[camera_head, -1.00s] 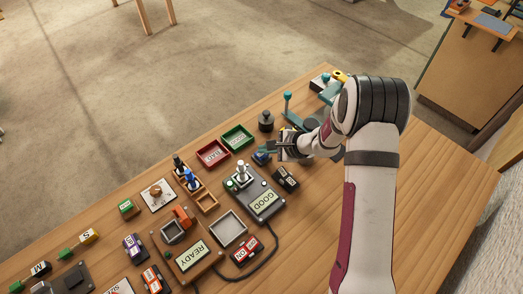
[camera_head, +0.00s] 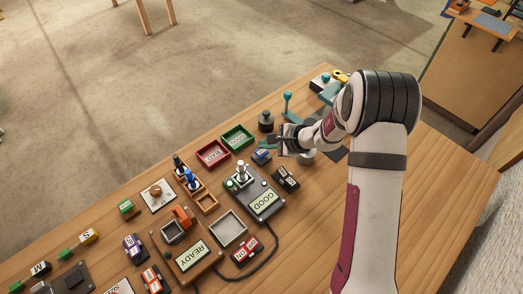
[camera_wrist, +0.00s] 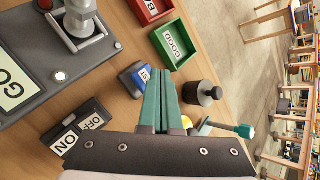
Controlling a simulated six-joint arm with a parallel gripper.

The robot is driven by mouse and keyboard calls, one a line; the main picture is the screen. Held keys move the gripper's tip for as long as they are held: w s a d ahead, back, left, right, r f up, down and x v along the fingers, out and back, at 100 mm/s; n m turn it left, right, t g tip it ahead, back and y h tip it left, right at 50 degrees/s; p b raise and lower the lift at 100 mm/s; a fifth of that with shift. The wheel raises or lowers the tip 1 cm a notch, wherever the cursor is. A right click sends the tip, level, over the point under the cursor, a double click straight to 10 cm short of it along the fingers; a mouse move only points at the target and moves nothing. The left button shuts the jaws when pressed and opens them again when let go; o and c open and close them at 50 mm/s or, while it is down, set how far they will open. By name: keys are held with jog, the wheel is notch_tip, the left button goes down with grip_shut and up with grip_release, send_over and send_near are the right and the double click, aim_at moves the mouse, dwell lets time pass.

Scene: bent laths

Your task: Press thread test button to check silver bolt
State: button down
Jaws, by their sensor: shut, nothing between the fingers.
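The silver bolt (camera_head: 242,170) stands upright in the grey tester (camera_head: 262,189), whose display reads GOOD. In the wrist view, the bolt's lower part (camera_wrist: 82,22) shows at the top left and its top is cut off. The blue test button (camera_head: 262,157) sits on a small dark block beside the tester; it also shows in the wrist view (camera_wrist: 137,76), partly covered by my fingers. My gripper (camera_head: 272,141) is shut and empty, just above and to the right of the button, apart from it in the head view. Its teal fingers (camera_wrist: 164,85) lie together.
A red bin (camera_head: 213,153) and a green GOOD bin (camera_head: 238,137) stand behind the button. A dark weight-like cylinder (camera_head: 266,121) and a teal-knobbed lever (camera_head: 287,103) are near my gripper. An ON/OFF switch (camera_head: 286,178) sits right of the tester.

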aim_at(265, 153)
jog(key=shift+r, duration=2.5)
jog(key=shift+s+r, duration=0.1)
jog(key=shift+r, duration=0.1)
jog(key=s+d+r+n+g+h, duration=0.15)
jog(key=s+r+n, duration=0.35)
jog(key=s, duration=0.7)
jog(key=s+r+n+g+h, duration=0.1)
jog(key=s+r+n+g, duration=0.2)
jog(key=s+r, duration=0.6)
jog(key=s+d+f+n+h, duration=0.1)
jog(key=s+d, duration=0.2)
jog(key=s, duration=0.4)
jog(key=s+d+f+n+h, duration=0.1)
jog(key=s+d+h, duration=0.1)
jog(key=s+d, duration=0.2)
jog(key=s, duration=0.3)
jog(key=shift+f+g, duration=0.35)
jog(key=shift+f, duration=0.05)
